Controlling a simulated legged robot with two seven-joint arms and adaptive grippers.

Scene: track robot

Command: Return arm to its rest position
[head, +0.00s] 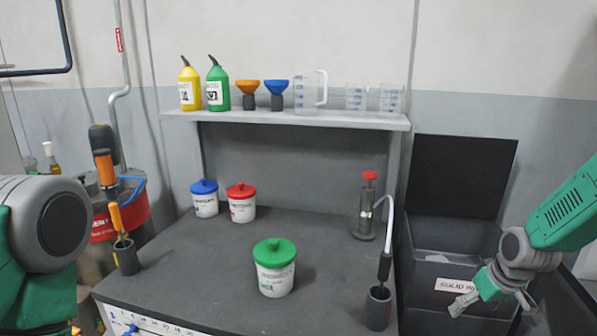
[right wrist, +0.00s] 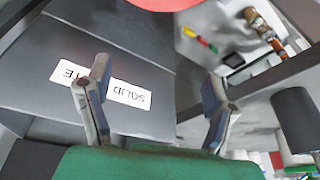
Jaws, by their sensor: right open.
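My right arm (head: 565,215) comes in from the right edge in the head view. Its gripper (head: 494,304) hangs in front of the solid waste bin (head: 424,285), near the bin's label. In the right wrist view the two fingers (right wrist: 156,78) stand apart with nothing between them. The bin's label (right wrist: 112,90) appears upside down behind the left finger. My left arm (head: 40,235) shows at the left edge; its gripper is out of view.
The bin's dark lid (head: 465,175) stands open. The dark worktop (head: 215,275) holds a green-lidded tub (head: 274,275), blue-lidded (head: 205,203) and red-lidded (head: 241,207) tubs, and a red-topped pump (head: 367,205). A shelf (head: 290,119) carries bottles, funnels and clear jugs.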

